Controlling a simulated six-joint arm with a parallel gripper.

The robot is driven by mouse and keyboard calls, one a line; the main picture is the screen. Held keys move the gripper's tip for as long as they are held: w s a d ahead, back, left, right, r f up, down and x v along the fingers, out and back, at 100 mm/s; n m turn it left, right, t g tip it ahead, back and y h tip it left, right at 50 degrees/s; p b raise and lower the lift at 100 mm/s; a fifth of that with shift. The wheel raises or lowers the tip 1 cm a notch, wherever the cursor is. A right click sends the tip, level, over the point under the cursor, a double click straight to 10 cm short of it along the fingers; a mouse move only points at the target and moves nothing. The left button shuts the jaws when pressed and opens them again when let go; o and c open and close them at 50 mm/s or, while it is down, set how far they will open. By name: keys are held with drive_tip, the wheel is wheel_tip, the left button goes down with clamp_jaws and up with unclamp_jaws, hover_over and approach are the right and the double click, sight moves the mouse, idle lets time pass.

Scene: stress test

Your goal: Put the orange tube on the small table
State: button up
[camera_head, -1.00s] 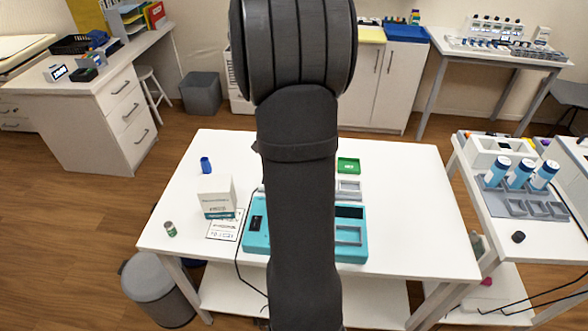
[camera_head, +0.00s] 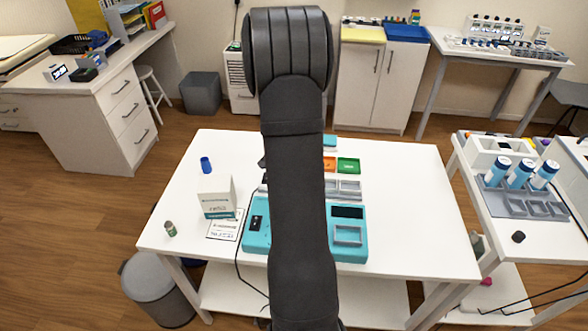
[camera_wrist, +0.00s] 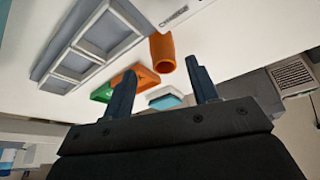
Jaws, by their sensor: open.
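The orange tube (camera_wrist: 161,52) shows in the wrist view as a short cylinder on the white surface, beyond my fingertips. My gripper (camera_wrist: 162,86) is open and empty, its two dark fingers apart. The tube lies roughly in line with the gap between them and looks clear of both. In the head view my arm hides the gripper and the tube. A white table (camera_head: 415,205) fills the middle of that view, and a smaller-looking white side table (camera_head: 560,238) stands at the right; I cannot tell which is the small table.
Orange (camera_head: 329,164) and green (camera_head: 348,165) trays, a grey tray (camera_head: 349,189) and a teal device (camera_head: 257,225) are on the middle table. A white box (camera_head: 216,197), a blue cup (camera_head: 206,164) and a small vial (camera_head: 169,229) stand left. The table's right part is clear.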

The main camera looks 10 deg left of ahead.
drive_tip(key=shift+w+x, duration=0.15)
drive_tip(key=shift+x, duration=1.2)
drive_tip(key=shift+w+x, duration=0.15)
drive_tip(key=shift+x, duration=1.25)
drive_tip(key=shift+a+r, duration=0.1)
drive_tip(key=shift+a, duration=0.05)
drive_tip(key=c, duration=1.1)
drive_tip(key=shift+r, duration=0.15)
